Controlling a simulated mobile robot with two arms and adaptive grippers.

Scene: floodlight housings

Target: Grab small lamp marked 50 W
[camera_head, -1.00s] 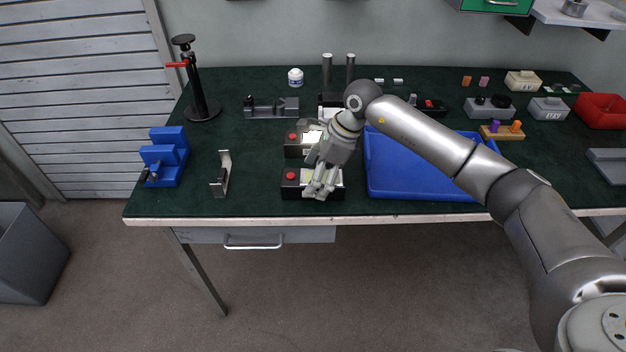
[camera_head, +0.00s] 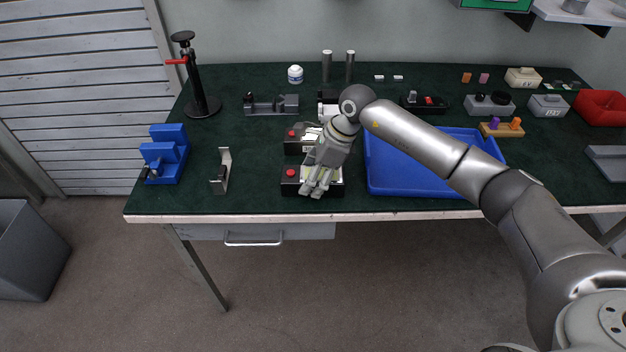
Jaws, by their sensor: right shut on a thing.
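My right gripper (camera_head: 316,188) reaches down over the black box with a red button (camera_head: 291,174) near the table's front edge. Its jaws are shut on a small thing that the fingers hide. I cannot read any 50 W marking, so I cannot tell whether the held thing is the small lamp. A second black box with a red button (camera_head: 293,134) stands just behind, partly covered by my right wrist. My left gripper is not in view.
A blue tray (camera_head: 400,190) lies right of the gripper, under my right forearm. A metal bracket (camera_head: 223,172) and a blue stepped block (camera_head: 166,154) stand to the left. A black stand (camera_head: 203,104) rises at the back left. Grey and white housings (camera_head: 548,106) and a red bin (camera_head: 600,107) are at right.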

